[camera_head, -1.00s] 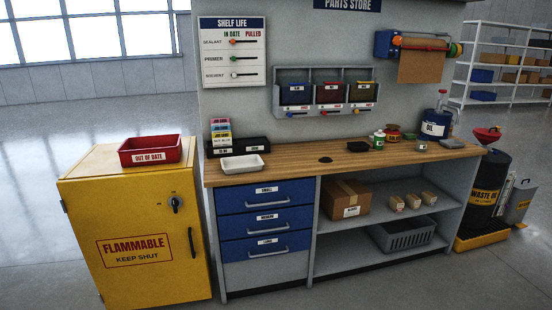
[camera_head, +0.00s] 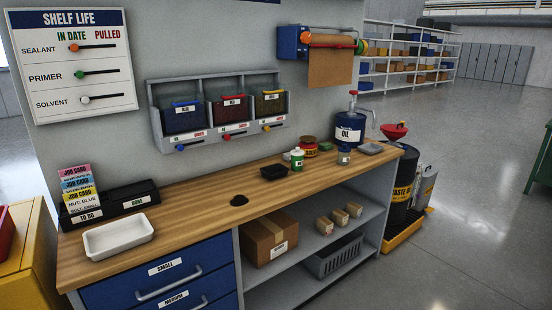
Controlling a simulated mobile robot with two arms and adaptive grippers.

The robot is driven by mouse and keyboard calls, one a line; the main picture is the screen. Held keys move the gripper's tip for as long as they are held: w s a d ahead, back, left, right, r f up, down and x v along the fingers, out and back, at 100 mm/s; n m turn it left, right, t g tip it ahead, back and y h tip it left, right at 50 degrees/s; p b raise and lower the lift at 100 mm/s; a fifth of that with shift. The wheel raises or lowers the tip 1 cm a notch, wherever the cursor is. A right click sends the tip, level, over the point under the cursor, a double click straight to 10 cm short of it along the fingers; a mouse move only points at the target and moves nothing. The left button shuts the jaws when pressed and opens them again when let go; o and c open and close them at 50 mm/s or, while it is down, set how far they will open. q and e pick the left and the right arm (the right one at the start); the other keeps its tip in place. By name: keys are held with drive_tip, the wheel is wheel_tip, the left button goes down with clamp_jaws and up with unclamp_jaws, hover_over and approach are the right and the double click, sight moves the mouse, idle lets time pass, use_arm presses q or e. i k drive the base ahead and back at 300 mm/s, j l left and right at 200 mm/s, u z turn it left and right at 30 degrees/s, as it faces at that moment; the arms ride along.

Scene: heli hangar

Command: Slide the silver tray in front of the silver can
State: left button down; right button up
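A small silver-grey tray (camera_head: 371,149) lies flat at the right end of the wooden bench top (camera_head: 215,203). A small silver can (camera_head: 344,155) stands upright just left of it, nearer the front edge. The two look apart, with a narrow gap between them. A blue oil drum (camera_head: 349,130) stands behind the can. Neither of my grippers shows in the head view.
A green-and-white bottle (camera_head: 297,160), a red-brown pot (camera_head: 309,146) and a black tray (camera_head: 274,172) stand left of the can. A white tray (camera_head: 119,238) is at the bench's left end. The middle bench top is mostly clear. Floor is open at right.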

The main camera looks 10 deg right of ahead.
sight(369, 148)
drive_tip(key=i+l+z, duration=0.2)
drive_tip(key=i+z, duration=0.3)
drive_tip(key=i+l+z, duration=0.1)
drive_tip(key=i+z, duration=0.4)
drive_tip(key=i+j+z, duration=0.15)
drive_tip(key=i+z, duration=0.2)
drive_tip(key=z, duration=0.15)
drive_tip(key=i+l, duration=0.1)
drive_tip(key=i, duration=0.35)
drive_tip(key=i+u, duration=0.1)
drive_tip(key=i, duration=0.35)
